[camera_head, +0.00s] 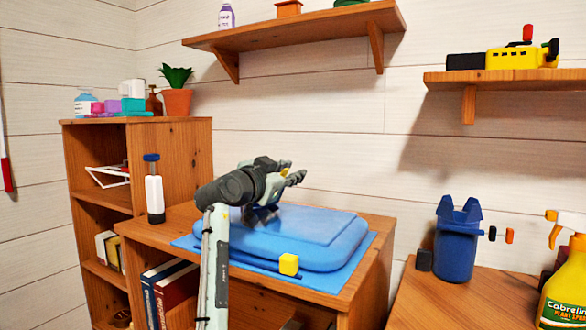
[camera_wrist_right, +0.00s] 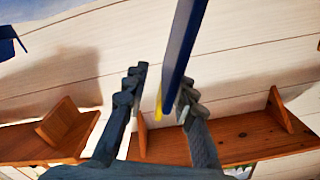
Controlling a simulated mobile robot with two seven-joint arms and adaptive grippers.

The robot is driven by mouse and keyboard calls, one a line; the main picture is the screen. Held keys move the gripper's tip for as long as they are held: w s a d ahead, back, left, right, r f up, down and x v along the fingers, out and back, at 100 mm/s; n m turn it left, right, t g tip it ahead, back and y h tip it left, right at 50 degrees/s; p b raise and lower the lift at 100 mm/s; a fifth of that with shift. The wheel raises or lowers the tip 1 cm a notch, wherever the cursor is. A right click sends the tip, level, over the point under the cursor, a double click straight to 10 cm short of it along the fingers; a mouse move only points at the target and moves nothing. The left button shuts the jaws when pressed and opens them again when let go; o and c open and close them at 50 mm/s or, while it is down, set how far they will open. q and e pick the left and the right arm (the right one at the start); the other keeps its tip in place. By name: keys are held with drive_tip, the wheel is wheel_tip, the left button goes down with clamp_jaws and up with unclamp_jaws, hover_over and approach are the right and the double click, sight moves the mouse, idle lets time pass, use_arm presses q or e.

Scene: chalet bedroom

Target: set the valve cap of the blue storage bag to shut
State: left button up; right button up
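The blue storage bag (camera_head: 320,235) lies flat and puffed on a blue mat on the wooden cabinet. A small yellow block (camera_head: 289,264) shows at its front edge. My right gripper (camera_head: 293,174) is above the bag, pointing right, with its fingers apart. In the wrist view my right gripper (camera_wrist_right: 158,95) is open. A blue upright strip (camera_wrist_right: 184,45) with a thin yellow edge shows between or just beyond its fingers; I cannot tell whether they touch it. I cannot make out the valve cap for certain; my gripper and wrist cover part of the bag. My left gripper is not in view.
A white bottle with a blue top (camera_head: 154,190) stands left of my arm. A blue container (camera_head: 457,240) and a spray bottle (camera_head: 565,270) stand on the right table. Wall shelves (camera_head: 300,32) hang above. The air right of my gripper is clear.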

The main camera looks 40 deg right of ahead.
drive_tip(key=shift+w+d, duration=0.2)
drive_tip(key=shift+d, duration=0.35)
drive_tip(key=shift+c, duration=0.3)
clamp_jaws()
